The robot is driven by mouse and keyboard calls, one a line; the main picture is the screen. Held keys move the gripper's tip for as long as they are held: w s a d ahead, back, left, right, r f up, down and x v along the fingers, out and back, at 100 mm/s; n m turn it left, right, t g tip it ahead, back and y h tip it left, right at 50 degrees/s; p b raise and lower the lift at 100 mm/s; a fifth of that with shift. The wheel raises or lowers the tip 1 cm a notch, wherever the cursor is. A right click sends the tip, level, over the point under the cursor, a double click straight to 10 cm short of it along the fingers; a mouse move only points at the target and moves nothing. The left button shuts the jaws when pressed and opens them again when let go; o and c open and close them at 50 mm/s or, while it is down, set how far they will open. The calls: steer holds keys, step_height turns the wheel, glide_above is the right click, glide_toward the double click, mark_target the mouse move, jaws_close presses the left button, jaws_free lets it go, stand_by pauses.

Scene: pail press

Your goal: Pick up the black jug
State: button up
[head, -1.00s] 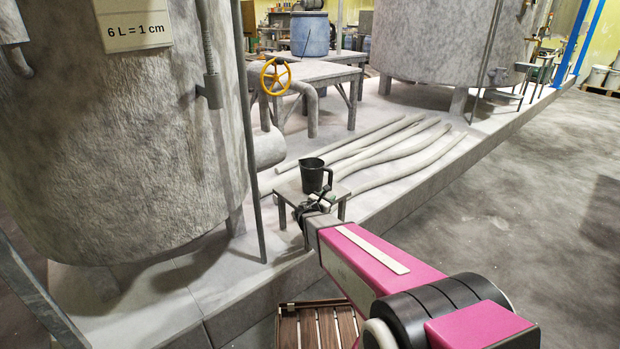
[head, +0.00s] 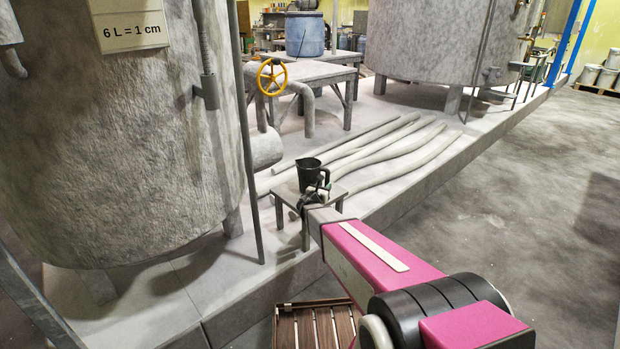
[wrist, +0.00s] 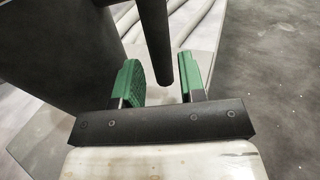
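The black jug (head: 306,174) stands upright on a small grey stool (head: 283,191), its spout to the left and its handle to the right. In the wrist view the jug's dark body (wrist: 50,55) fills the left side, and its handle (wrist: 156,35) hangs down between my fingers. My gripper (head: 318,192) is at the handle side of the jug. In the wrist view my gripper (wrist: 163,78) is open, its green pads on either side of the handle with gaps showing. Whether a finger touches the jug's body cannot be told.
Several pale hoses (head: 390,150) lie on the raised platform behind the stool. A large tank (head: 130,150) and a thin vertical pole stand to the left. A yellow valve wheel (head: 272,75) is farther back. A wooden slatted crate (head: 318,325) lies below. The floor at right is clear.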

mark_target(326, 184)
steer(key=x, duration=0.3)
steer(key=shift+w+d, duration=0.1)
steer(key=shift+d, duration=0.1)
jaws_close()
